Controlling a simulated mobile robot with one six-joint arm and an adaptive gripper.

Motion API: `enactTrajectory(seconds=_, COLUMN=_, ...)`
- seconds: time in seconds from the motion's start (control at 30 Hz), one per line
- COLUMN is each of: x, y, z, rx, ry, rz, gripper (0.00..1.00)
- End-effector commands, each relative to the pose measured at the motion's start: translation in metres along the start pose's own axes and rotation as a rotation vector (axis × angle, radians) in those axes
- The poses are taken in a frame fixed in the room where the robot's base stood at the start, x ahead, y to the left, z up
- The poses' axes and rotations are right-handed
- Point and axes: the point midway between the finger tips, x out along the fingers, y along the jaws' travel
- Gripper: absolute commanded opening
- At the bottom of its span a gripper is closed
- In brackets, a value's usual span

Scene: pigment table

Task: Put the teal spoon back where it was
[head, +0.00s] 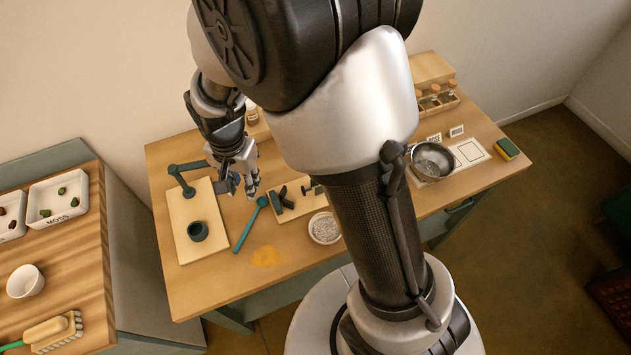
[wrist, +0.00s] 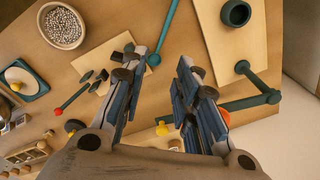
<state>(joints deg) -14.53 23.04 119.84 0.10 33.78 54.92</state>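The teal spoon (head: 248,226) lies on the wooden table between the pale board with the teal cup and the tray of dark tools. Its round end points toward the back of the table. My gripper (head: 243,188) is above the table, behind and slightly left of the spoon's round end. In the wrist view the spoon (wrist: 166,28) lies beyond the fingertips, its round end close to the left finger. My gripper (wrist: 166,62) is open there, with nothing held between its fingers. The spoon's former place cannot be told from these frames.
A teal jointed stand (head: 188,168) and teal cup (head: 197,231) are on the pale board (head: 180,213), left of my gripper. A bowl of grey grains (head: 324,228) stands to the right. An orange powder stain (head: 265,257) marks clear table in front. A metal bowl (head: 433,160) is farther right.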

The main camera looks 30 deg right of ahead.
Motion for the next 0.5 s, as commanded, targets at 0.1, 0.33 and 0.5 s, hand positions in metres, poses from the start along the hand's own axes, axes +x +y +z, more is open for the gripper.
enactTrajectory(seconds=0.1, x=-0.063, y=0.026, z=-0.004, rx=-0.108, ry=0.048, rz=-0.051, gripper=0.28)
enactTrajectory(seconds=0.33, x=-0.15, y=0.092, z=0.012, rx=-0.34, ry=0.152, rz=-0.107, gripper=0.28)
enactTrajectory(seconds=0.5, x=-0.188, y=0.142, z=0.037, rx=-0.507, ry=0.24, rz=-0.121, gripper=0.28)
